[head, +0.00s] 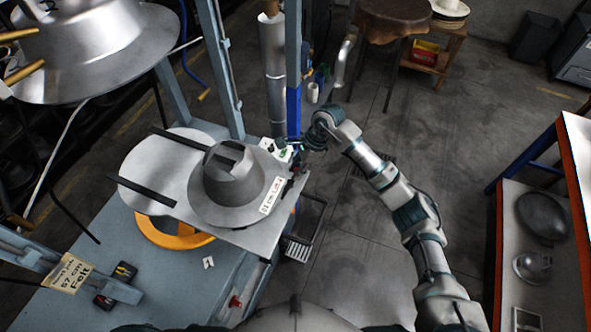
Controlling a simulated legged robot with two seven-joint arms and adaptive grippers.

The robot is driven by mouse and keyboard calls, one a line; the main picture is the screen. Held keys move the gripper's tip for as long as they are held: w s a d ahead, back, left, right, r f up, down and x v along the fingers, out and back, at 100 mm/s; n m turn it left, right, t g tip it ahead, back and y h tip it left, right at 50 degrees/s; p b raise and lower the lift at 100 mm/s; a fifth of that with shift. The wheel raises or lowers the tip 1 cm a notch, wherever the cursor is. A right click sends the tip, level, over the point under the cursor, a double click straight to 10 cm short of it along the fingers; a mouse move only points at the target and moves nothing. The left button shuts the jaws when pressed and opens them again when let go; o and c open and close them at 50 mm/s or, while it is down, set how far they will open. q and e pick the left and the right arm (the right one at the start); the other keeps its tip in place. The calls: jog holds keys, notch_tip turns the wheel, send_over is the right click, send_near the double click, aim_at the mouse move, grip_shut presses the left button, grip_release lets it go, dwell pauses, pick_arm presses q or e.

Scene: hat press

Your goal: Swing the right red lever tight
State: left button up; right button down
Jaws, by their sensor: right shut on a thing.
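My right arm reaches in from the lower right. My right gripper (303,158) is shut at the right edge of the press plate, on what looks like the right red lever (291,183). The lever is small, dark and mostly hidden by the gripper, so its exact angle cannot be told. A grey metal hat form (226,180) with a wide brim sits on the plate (160,165), just left of the gripper. My left gripper is not in view.
A large metal hat mould (85,50) hangs at the upper left. A blue-grey post (293,70) stands behind my right gripper. A yellow handwheel (172,236) is under the plate. A shelf with metal forms (541,215) stands at the right.

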aim_at(300, 182)
jog(key=m+b, duration=0.1)
jog(key=m+t+b, duration=0.1)
jog(key=d+m+b, duration=0.1)
jog(key=shift+s+f, duration=0.15)
jog(key=shift+s, duration=0.15)
jog(key=m+b, duration=0.1)
jog(key=m+t+b, duration=0.1)
jog(key=s+m+b, duration=0.1)
jog(key=m, duration=0.1)
jog(key=shift+d+t, duration=0.4)
jog(key=m+b, duration=0.1)
jog(key=s+m+t+b, duration=0.1)
jog(key=shift+d+m+b, duration=0.15)
jog(key=shift+m+b, duration=0.2)
jog(key=shift+m, duration=0.05)
jog(key=shift+s+r+m+h+b, duration=0.2)
jog(key=shift+m+h+b, duration=0.1)
jog(key=shift+m+b, duration=0.3)
jog(key=c, duration=1)
grip_release()
jog(key=shift+c, duration=0.2)
